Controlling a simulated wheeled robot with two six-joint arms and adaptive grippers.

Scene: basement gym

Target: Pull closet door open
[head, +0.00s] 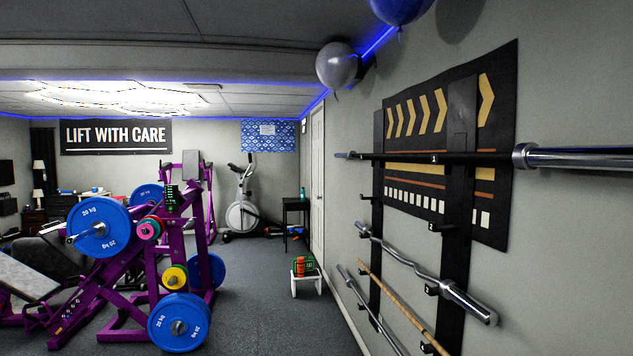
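A white door (317,180) stands in the right wall, beyond the bar rack, and I see it at a steep angle. It looks flush with the wall, but its handle is too small to make out. I cannot tell for sure that it is the closet door. Neither of my grippers shows in the head view.
A wall rack (460,140) with several bars juts out on the near right. Purple weight machines with blue plates (180,322) fill the left. A low white stool (306,284) and a black side table (296,206) stand near the door. Dark floor (265,315) lies clear between.

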